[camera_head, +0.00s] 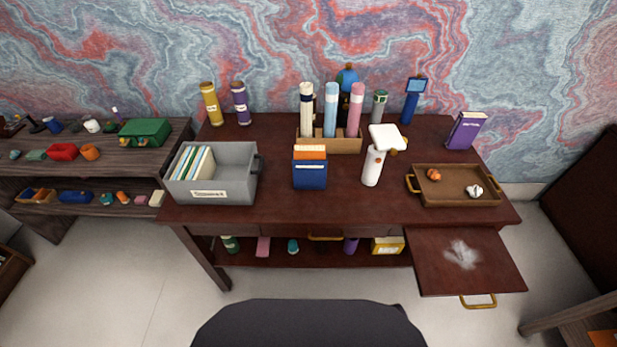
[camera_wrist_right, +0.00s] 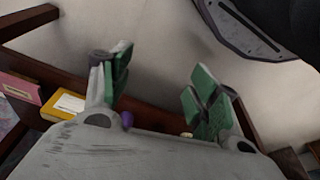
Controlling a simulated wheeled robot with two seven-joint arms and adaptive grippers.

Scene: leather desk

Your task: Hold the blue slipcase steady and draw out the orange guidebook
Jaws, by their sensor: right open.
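The blue slipcase (camera_head: 310,176) stands upright near the middle of the desk, in front of the wooden holder. The orange guidebook (camera_head: 310,153) sits in it, with only its upper part showing above the slipcase's top edge. Neither gripper shows in the head view. My right gripper (camera_wrist_right: 158,82) shows in the right wrist view with its green-padded fingers wide apart and nothing between them. It is away from the slipcase, which is not in that view. My left gripper is in neither view.
A grey bin (camera_head: 225,190) with books stands left of the slipcase. A white lamp-like object (camera_head: 371,168) stands close on its right. Behind is a wooden holder (camera_head: 350,144) with tubes. A brown tray (camera_head: 457,199) is at right. The desk (camera_head: 275,210) in front of the slipcase is clear.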

